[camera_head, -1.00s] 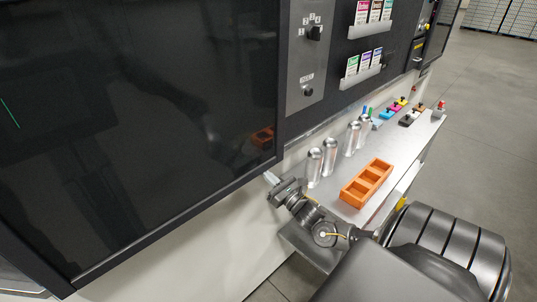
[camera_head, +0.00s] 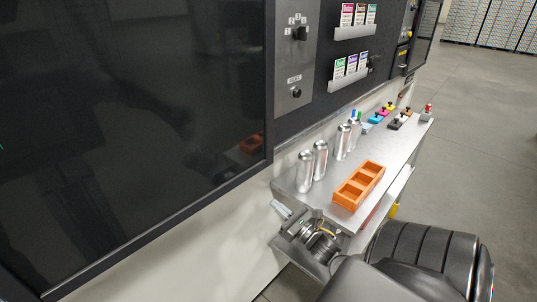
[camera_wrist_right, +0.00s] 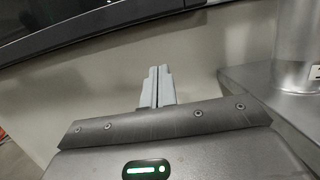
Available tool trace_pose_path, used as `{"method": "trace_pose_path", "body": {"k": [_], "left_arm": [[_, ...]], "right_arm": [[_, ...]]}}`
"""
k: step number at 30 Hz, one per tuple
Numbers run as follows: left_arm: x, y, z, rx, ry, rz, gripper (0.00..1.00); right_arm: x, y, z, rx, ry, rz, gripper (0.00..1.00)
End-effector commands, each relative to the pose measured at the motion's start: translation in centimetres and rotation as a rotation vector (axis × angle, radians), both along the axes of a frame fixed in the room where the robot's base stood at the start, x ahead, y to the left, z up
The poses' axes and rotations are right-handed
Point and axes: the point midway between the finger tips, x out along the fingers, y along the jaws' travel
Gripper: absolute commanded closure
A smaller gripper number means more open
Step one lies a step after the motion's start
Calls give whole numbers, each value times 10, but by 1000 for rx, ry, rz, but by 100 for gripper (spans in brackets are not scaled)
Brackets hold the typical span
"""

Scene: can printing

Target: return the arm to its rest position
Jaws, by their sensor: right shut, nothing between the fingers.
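My right gripper (camera_head: 280,209) is at the near left corner of the metal shelf, in front of the machine's pale lower wall. Its fingers point up and left, toward the bottom of the big dark panel. In the right wrist view the two grey fingers (camera_wrist_right: 156,86) lie together, shut with nothing between them. A metal can on the shelf edge stands to their right in that view, apart from them. My left gripper is not in view.
The large dark panel (camera_head: 140,120) fills the left. A knob panel (camera_head: 296,60) is above the shelf. Open floor (camera_head: 470,150) lies to the right.

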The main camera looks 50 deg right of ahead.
Motion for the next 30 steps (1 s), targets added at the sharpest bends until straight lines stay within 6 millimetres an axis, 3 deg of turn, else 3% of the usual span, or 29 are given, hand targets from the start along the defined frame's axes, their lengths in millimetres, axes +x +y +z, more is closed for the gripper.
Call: {"method": "trace_pose_path", "body": {"k": [5, 16, 19, 23, 26, 30], "left_arm": [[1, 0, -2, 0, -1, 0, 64], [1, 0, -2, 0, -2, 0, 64], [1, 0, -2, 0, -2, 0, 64], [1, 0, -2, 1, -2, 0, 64], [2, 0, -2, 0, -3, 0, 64], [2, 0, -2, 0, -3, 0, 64]], "right_arm": [[-9, 0, -2, -1, 0, -1, 100], [-9, 0, -3, 1, 2, -1, 100], [-10, -3, -16, 47, 28, -6, 100], [-14, -15, -73, 258, 141, -39, 100], [-27, -24, -145, 538, 266, -108, 100], [-66, -23, -253, 991, 413, -273, 100]]}}
